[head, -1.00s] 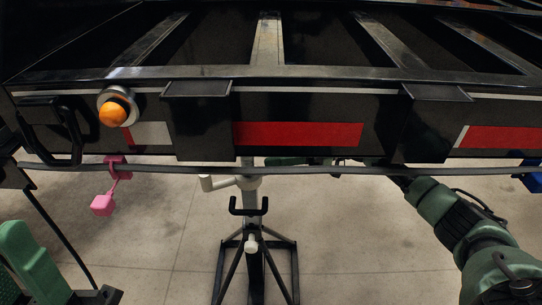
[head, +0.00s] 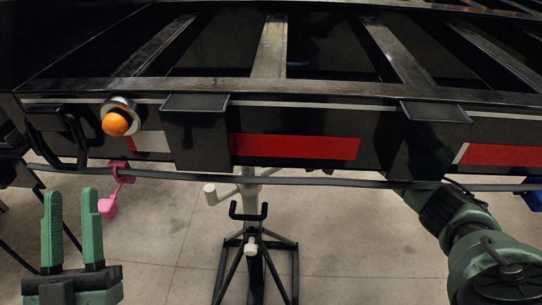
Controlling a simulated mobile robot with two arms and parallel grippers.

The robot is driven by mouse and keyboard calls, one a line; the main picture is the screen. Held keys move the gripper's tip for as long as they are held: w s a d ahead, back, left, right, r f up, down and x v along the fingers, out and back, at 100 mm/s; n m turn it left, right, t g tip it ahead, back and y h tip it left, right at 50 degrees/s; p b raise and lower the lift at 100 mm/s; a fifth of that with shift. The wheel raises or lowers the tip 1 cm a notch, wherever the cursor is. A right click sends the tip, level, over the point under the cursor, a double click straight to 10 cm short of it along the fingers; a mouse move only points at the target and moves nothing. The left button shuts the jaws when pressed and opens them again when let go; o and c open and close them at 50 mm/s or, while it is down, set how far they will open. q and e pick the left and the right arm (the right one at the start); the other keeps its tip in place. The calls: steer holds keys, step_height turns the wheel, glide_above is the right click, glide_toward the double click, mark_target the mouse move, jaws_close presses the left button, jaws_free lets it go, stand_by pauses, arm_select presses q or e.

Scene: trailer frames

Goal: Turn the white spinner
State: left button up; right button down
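A black stand (head: 254,262) on the floor carries a light grey post with a white crank-like handle (head: 211,190) sticking out to the left, just under the trailer edge. A small white knob (head: 250,247) sits lower on the stand. I cannot tell for certain which of these is the spinner. My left gripper (head: 72,212) is at the lower left, fingers pointing up, apart and empty, well left of the handle. My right arm (head: 448,215) reaches under the trailer from the right; its gripper is hidden behind the trailer edge.
The black trailer frame (head: 390,113) with red and white strips spans the view. A grey cable (head: 380,183) runs below it. Floor between my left gripper and the stand is clear.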

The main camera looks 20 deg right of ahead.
steer(key=shift+a, duration=0.1)
steer(key=c, duration=1.2)
jaws_free()
steer(key=shift+a, duration=0.1)
arm_select(q)
steer(key=shift+a, duration=0.1)
